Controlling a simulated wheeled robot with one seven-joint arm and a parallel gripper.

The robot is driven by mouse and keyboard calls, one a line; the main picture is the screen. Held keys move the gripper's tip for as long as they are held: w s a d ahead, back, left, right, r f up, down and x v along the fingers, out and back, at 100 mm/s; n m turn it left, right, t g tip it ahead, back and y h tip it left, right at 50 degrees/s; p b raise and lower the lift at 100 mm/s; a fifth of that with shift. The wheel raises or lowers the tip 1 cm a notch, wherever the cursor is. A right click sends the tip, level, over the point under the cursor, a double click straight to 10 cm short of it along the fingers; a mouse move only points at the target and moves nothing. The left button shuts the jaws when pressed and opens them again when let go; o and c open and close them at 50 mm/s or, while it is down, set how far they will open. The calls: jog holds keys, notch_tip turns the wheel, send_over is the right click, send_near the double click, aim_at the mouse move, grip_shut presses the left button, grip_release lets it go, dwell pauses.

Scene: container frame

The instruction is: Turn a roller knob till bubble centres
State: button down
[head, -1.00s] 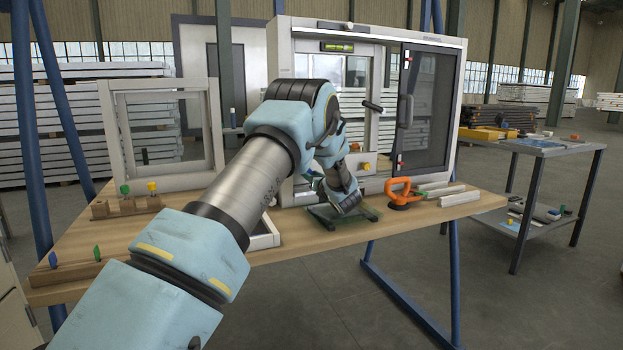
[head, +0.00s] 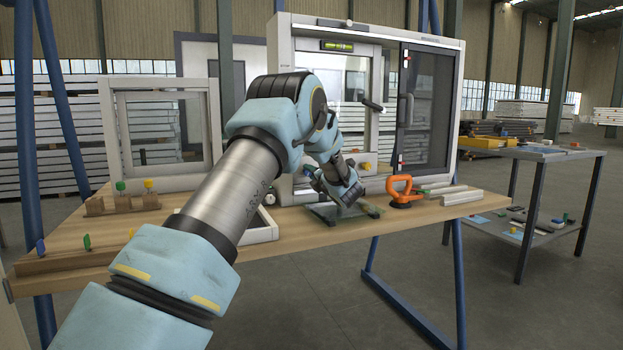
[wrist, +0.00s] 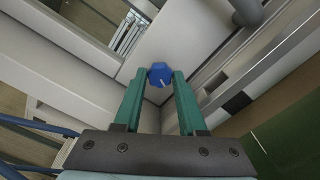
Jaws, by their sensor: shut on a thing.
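In the wrist view, a blue knob (wrist: 160,76) with a pale pointer line sits between the tips of my gripper (wrist: 160,84). My gripper has two green fingers, shut on the blue knob near the light frame's lower corner. In the head view, my wrist hides the knob and the fingertips. The window unit (head: 282,100) stands upright on the bench, with a dark glazed sash (head: 430,110) at its right. A yellow-green level vial (head: 337,46) is fixed on its top rail; the bubble's exact place is too small to tell.
An orange suction lifter (head: 403,190) stands on the wooden bench (head: 330,235), right of my wrist, with pale profile pieces (head: 461,197) beyond it. An empty white frame (head: 106,140) stands at the left. A knob rack (head: 122,204) and loose colored knobs (head: 87,242) are at the left front.

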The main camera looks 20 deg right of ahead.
jog(key=m, duration=0.3)
jog(key=shift+m, duration=0.4)
jog(key=m+p, duration=0.1)
jog(key=m, duration=0.2)
jog(key=shift+m, duration=0.3)
jog(key=m+p, duration=0.1)
jog(key=m, duration=0.3)
jog(key=shift+d+p, duration=0.1)
jog(key=shift+p, duration=0.25)
jog(key=shift+f+m+p, duration=0.1)
jog(key=shift+m+p, duration=0.35)
jog(key=shift+m, duration=0.85)
jog(key=shift+c, duration=2.4)
grip_release()
